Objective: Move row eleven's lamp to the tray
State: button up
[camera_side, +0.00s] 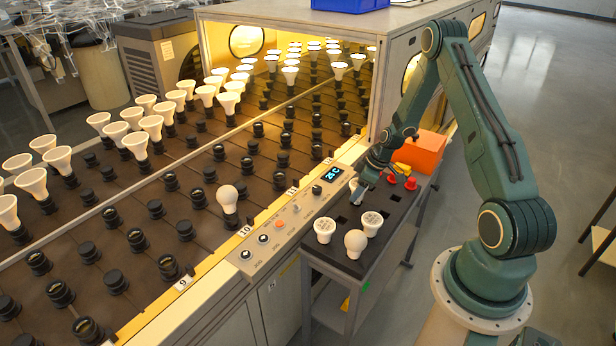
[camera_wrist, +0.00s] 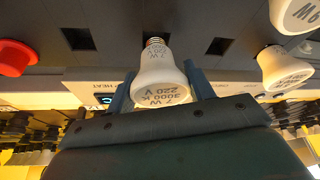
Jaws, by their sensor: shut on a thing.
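My gripper (camera_side: 364,184) is low over the far part of the dark tray (camera_side: 334,262), beside the conveyor-like rack. In the wrist view my gripper (camera_wrist: 160,90) is shut on a white lamp (camera_wrist: 162,75) marked 7 W, 3000 K, 220 V. The lamp's screw base (camera_wrist: 154,42) points at the tray's surface; whether it sits in a hole cannot be told. In the side view the held lamp is mostly hidden by the gripper. Row label 11 (camera_side: 278,197) is on the rack's edge; no lamp shows in the sockets close to it.
Three white lamps stand at the tray's near end, including a round one (camera_side: 355,243). Empty square holes (camera_wrist: 78,38) (camera_wrist: 218,46) flank the held lamp. Red caps (camera_side: 410,183) and an orange bin (camera_side: 424,150) are beyond. A round lamp (camera_side: 228,198) stands near label 10.

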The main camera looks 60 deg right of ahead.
jog(key=shift+f, duration=0.9)
jog(key=o, duration=1.1)
jog(key=shift+c, duration=0.2)
jog(key=v, duration=1.3)
jog(key=shift+s+r, duration=0.2)
jog(key=shift+r, duration=0.15)
